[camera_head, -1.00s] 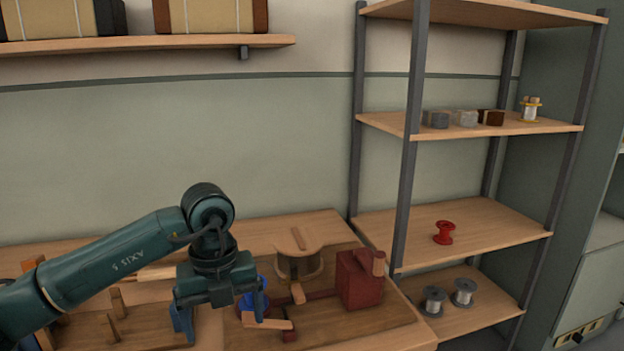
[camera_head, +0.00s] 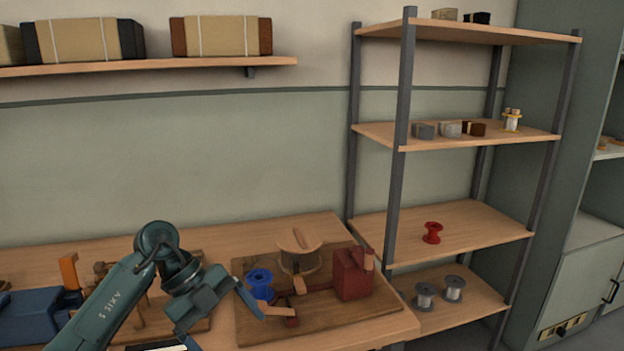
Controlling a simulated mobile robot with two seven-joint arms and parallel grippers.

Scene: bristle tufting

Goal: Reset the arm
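My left arm comes in from the lower left, and its gripper (camera_head: 226,328) hangs over the front of the workbench (camera_head: 350,231). Its two fingers are spread apart with nothing seen between them. One finger reaches beside the wooden board (camera_head: 335,325) that carries the tufting fixture, near the blue spool (camera_head: 259,284). I cannot tell whether that finger touches the fixture. The blue spool stands on the board. My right gripper is not in view.
The board holds a red block (camera_head: 352,273) and a round wooden piece (camera_head: 299,251). A blue device (camera_head: 38,315) sits at the left. A shelf rack (camera_head: 396,185) at the right bears a red spool (camera_head: 432,232) and grey spools (camera_head: 424,296). Bundles (camera_head: 221,36) lie on the wall shelf.

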